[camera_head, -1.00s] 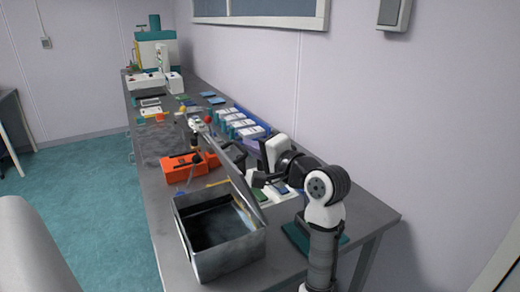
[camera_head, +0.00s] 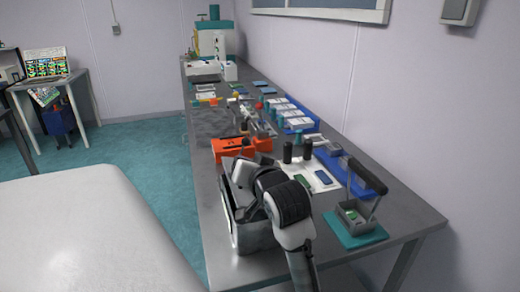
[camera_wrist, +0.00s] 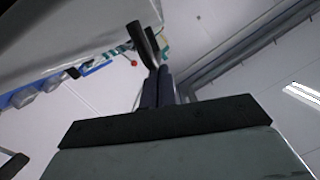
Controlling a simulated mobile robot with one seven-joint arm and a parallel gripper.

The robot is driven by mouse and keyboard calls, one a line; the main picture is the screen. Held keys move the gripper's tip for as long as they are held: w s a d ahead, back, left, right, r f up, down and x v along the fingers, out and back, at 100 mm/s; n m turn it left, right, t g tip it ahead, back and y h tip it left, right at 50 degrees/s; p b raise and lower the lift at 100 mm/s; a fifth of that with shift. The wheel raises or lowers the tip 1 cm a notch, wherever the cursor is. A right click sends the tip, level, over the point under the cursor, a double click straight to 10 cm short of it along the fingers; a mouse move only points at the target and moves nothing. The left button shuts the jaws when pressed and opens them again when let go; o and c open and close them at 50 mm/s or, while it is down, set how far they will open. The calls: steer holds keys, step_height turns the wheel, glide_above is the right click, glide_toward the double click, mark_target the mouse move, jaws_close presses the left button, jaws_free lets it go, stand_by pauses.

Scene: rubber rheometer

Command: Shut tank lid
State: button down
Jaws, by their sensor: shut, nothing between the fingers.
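The grey metal tank (camera_head: 258,240) stands near the front of the bench in the head view, with my arm across its top. My arm hides most of its opening, so I cannot tell the lid's angle. In the wrist view my gripper (camera_wrist: 160,75) is shut and empty, with its dark fingers together. A large smooth grey surface (camera_wrist: 75,35) lies close beside the fingers at upper left; it may be the tank lid. I cannot tell whether the fingers touch it. In the head view the fingertips are hidden behind my arm.
An orange box (camera_head: 232,147) stands just behind the tank. A white sheet (camera_head: 316,178) with coloured pieces lies to its right. A small grey container with a raised handle sits on a teal mat (camera_head: 362,238) at the right. Blue bins (camera_head: 300,118) line the wall.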

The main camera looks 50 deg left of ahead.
steer(key=shift+s+a+f+n+t+h+b, duration=0.15)
steer(key=shift+s+f+n+b, duration=0.25)
steer(key=shift+f, duration=0.3)
steer(key=shift+s+a+f+n+t+h+b, duration=0.1)
steer(key=shift+s+a+f+n+b, duration=0.1)
steer(key=shift+s+f+n, duration=0.35)
steer(key=shift+s+a+f+n+t+h+b, duration=0.15)
steer(key=shift+s+f+n+b, duration=0.15)
steer(key=shift+f, duration=0.5)
steer(key=shift+w+r+p, duration=0.25)
steer(key=shift+r+p, duration=0.35)
steer(key=shift+p, duration=0.2)
steer(key=r+p, duration=0.3)
steer(key=shift+w+d+r+p, duration=0.15)
steer(key=shift+w+r+p, duration=0.15)
steer(key=shift+r, duration=0.1)
steer(key=f+b+v, duration=0.1)
steer(key=b+v, duration=0.2)
steer(key=v, duration=0.7)
steer(key=shift+s+d+f, duration=0.1)
